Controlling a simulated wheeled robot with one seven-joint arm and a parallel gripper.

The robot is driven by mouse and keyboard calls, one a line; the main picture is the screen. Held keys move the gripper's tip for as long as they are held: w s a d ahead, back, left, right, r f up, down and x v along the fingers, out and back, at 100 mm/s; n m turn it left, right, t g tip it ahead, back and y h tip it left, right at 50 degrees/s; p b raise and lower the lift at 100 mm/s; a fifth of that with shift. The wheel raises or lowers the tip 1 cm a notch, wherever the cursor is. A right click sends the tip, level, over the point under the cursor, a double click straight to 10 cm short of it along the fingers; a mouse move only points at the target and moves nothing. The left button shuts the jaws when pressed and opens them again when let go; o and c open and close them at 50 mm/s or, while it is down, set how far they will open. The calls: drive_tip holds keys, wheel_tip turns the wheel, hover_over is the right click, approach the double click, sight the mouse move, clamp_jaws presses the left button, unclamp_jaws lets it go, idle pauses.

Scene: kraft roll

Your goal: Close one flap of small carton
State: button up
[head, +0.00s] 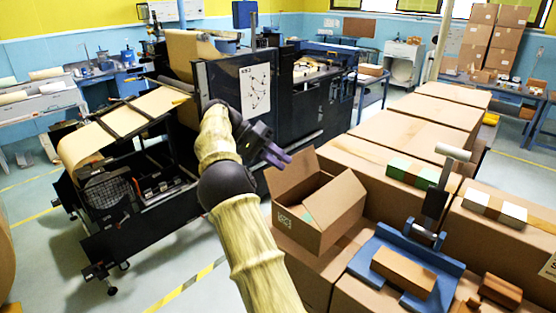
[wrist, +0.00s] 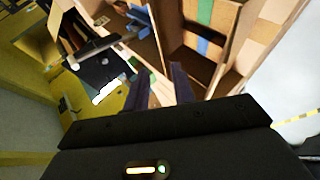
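The small carton (head: 298,238) stands on larger cardboard boxes in the middle of the head view. Its top is open. One flap (head: 291,174) stands up at its back left, and another broad flap (head: 337,212) stands up at the right front. A small green patch shows inside. My gripper (head: 277,154) is just left of and above the back left flap, apart from the carton as far as I can tell. In the wrist view its two dark fingers (wrist: 161,90) are spread with a gap and nothing between them. Cardboard surfaces show beyond them, but I cannot tell which belong to the small carton.
A blue fixture (head: 448,267) with an upright handle and a brown block (head: 403,271) sits right of the carton. Large boxes (head: 430,117) line the right side. A dark paper-roll machine (head: 150,200) stands behind and left of my arm.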

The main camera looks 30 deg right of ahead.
drive_tip(key=shift+f, duration=0.1)
clamp_jaws()
drive_tip(key=s+a+f+n+t+y+b, duration=0.1)
drive_tip(key=s+a+f+n+t+y, duration=0.15)
drive_tip(key=f, duration=0.25)
drive_tip(key=s+a+f+n+t+y, duration=0.1)
drive_tip(key=s+a+f+n+t, duration=0.15)
drive_tip(key=f+n, duration=0.2)
drive_tip(key=s+a+f+n+t+y+b, duration=0.1)
drive_tip(key=s+a+f+n+t+y, duration=0.1)
drive_tip(key=s+a+f, duration=0.2)
drive_tip(key=s+a+f+n+t+y, duration=0.2)
drive_tip(key=s+a+f, duration=0.3)
drive_tip(key=s+a, duration=0.6)
drive_tip(key=s+n+t, duration=0.1)
drive_tip(key=s, duration=0.1)
drive_tip(key=shift+s+f+b, duration=0.25)
drive_tip(key=shift+s+b, duration=0.05)
drive_tip(key=shift+b, duration=0.1)
drive_tip(key=shift+y, duration=0.25)
